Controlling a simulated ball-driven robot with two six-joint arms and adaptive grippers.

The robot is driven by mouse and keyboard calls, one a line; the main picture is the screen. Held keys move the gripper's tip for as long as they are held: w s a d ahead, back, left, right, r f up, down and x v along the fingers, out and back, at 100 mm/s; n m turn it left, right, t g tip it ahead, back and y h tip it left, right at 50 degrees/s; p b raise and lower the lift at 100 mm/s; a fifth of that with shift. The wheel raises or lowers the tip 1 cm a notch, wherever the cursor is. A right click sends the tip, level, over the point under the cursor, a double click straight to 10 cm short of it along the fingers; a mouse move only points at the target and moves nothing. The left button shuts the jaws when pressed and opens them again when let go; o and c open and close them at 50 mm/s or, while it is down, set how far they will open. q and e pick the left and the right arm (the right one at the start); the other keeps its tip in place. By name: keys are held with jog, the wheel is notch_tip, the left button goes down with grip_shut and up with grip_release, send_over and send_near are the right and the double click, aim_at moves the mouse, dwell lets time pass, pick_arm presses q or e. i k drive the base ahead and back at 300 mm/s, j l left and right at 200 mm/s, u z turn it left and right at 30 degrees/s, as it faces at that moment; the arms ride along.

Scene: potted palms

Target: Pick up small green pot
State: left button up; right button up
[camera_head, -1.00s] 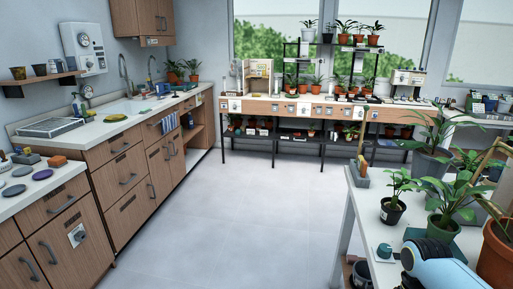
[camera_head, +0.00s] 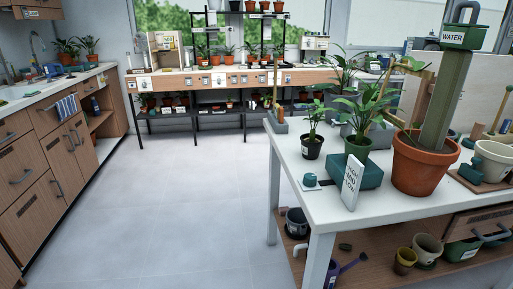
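A small green pot (camera_head: 357,142) with a leafy plant stands on a teal block (camera_head: 371,176) on the white table (camera_head: 400,211) at the right. A white sign (camera_head: 352,184) stands just in front of the block. A black pot (camera_head: 312,148) with a smaller plant stands to the left of the green pot. A large terracotta pot (camera_head: 424,168) stands to its right. Neither of my grippers is in view.
A small teal item (camera_head: 310,180) lies near the table's left edge. A white pot (camera_head: 491,160) stands at the far right. The floor (camera_head: 180,215) left of the table is clear.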

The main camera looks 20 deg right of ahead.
aim_at(361, 152)
jog(key=z, duration=1.35)
jog(key=i+j, duration=0.4)
jog(key=j, duration=0.25)
jog(key=i+j+z, duration=0.1)
jog(key=i+j, duration=0.1)
jog(key=j, duration=0.1)
